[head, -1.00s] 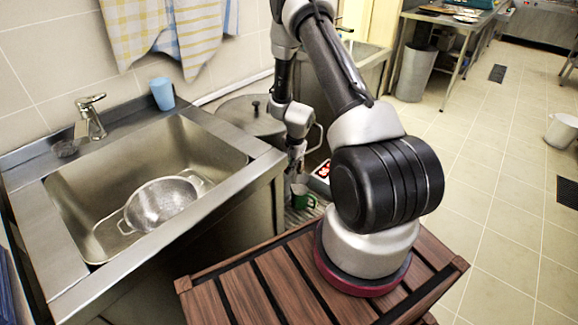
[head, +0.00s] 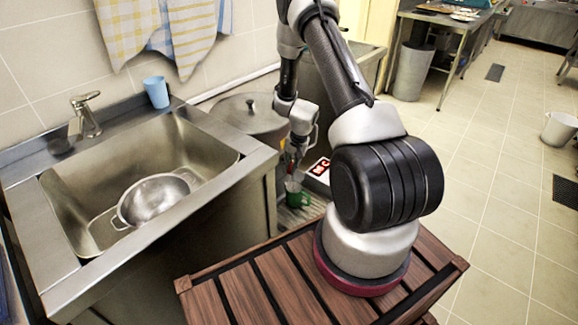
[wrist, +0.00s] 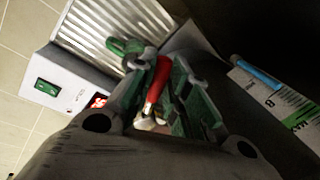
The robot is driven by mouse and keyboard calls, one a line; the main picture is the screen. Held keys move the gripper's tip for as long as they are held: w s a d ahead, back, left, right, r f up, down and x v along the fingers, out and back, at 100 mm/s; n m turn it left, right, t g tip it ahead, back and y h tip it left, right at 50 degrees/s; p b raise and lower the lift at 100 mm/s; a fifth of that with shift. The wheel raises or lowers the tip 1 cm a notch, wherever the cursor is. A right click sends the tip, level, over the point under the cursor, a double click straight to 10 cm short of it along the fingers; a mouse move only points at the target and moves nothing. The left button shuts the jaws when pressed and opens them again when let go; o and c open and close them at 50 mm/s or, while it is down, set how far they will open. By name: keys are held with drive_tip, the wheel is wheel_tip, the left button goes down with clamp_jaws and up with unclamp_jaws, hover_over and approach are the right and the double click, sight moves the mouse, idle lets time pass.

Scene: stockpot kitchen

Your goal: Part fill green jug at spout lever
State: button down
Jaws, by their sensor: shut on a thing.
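The green jug (head: 297,195) stands on a ribbed metal tray (head: 292,218) in the head view, just below my gripper (head: 295,158). Part of the jug also shows in the wrist view (wrist: 124,47), near the ribbed tray. In the wrist view my gripper (wrist: 160,95) has its green-padded fingers on either side of the red lever (wrist: 157,80) and is shut on it. A pale part lies behind the lever. The spout is not clearly visible, and I cannot tell the level in the jug.
A white unit with a red display (head: 318,170) stands beside the jug. A lidded steel pot (head: 240,113) is behind. The sink (head: 95,205) at left holds a colander (head: 153,198); a blue cup (head: 156,92) stands on its back ledge. A slatted wooden surface (head: 240,290) lies in front.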

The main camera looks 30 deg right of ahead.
drive_tip(key=shift+s+d+n+g+y, duration=0.1)
drive_tip(key=shift+s+d+n+g, duration=0.15)
drive_tip(key=shift+d+n, duration=0.6)
drive_tip(key=shift+s+d+n+g+y, duration=0.15)
drive_tip(key=shift+s+d+n, duration=0.25)
drive_tip(key=shift+n, duration=0.9)
drive_tip(key=shift+s+d+n+g+y, duration=0.1)
drive_tip(key=shift+s+d+n+g, duration=0.1)
drive_tip(key=shift+d+n, duration=0.7)
drive_tip(key=shift+a+n, duration=0.15)
drive_tip(key=shift+n, duration=0.1)
drive_tip(key=c, duration=1.4)
unclamp_jaws()
drive_tip(key=shift+r, duration=0.1)
drive_tip(key=v, duration=1.1)
drive_tip(key=shift+r, duration=0.4)
